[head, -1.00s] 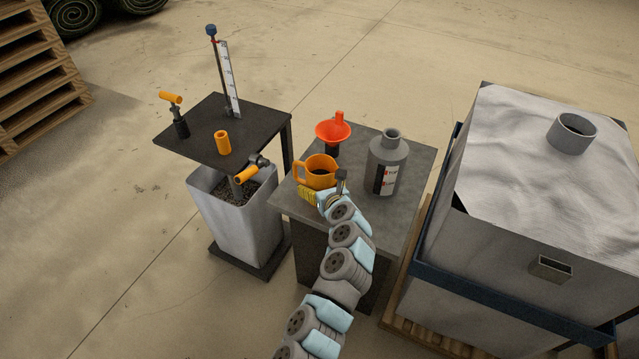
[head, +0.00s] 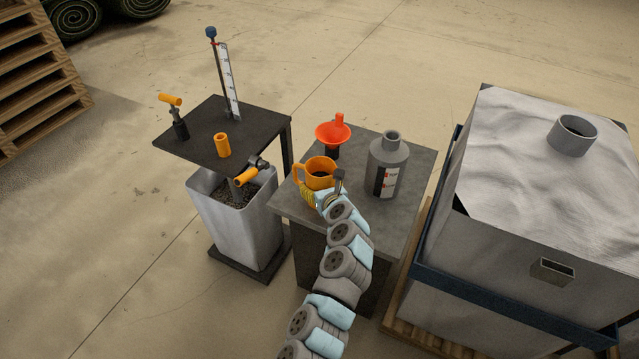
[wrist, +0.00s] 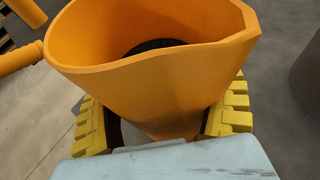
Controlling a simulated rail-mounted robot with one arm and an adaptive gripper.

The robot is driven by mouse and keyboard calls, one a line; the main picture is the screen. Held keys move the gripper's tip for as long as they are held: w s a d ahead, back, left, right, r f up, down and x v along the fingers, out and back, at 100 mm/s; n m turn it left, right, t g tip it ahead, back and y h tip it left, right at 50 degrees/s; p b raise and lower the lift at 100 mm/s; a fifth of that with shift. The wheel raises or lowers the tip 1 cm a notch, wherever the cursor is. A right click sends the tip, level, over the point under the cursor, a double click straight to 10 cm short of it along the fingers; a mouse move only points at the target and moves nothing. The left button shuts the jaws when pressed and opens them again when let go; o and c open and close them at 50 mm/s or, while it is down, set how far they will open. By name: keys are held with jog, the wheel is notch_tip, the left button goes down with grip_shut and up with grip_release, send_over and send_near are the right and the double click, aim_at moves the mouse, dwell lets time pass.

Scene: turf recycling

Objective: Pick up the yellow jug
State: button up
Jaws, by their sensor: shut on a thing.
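The yellow jug (head: 318,170) is orange-yellow with a handle on its left side and a dark inside. It is at the left part of the small grey table in the head view. In the head view my gripper (head: 309,194) is at the jug's near side. The jug's base is hidden, so I cannot tell whether it touches the table.
A grey bottle (head: 388,165) stands on the table (head: 375,230), right of the jug. A red funnel (head: 334,132) is behind the jug. At left are a dark stand (head: 200,150) and a grey bin (head: 240,225) with an orange-handled tool. A large covered container (head: 540,200) is at right.

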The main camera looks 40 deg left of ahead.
aim_at(314, 170)
notch_tip(314, 170, up, 4)
jog(key=shift+s+d+p, duration=0.1)
jog(key=shift+s+p, duration=0.05)
jog(key=shift+p, duration=0.8)
jog(key=s+r+p, duration=0.1)
jog(key=s+d+r, duration=0.1)
jog(key=r, duration=0.1)
jog(key=s+d+r+p, duration=0.1)
jog(key=r, duration=0.1)
jog(key=shift+s+d+p, duration=0.2)
jog(key=shift+s+p, duration=0.05)
jog(key=shift+p, duration=0.05)
jog(key=s+d+r+p, duration=0.3)
jog(key=s+d+r, duration=0.1)
jog(key=s, duration=0.4)
jog(key=shift+d, duration=0.65)
jog(key=shift+w, duration=0.1)
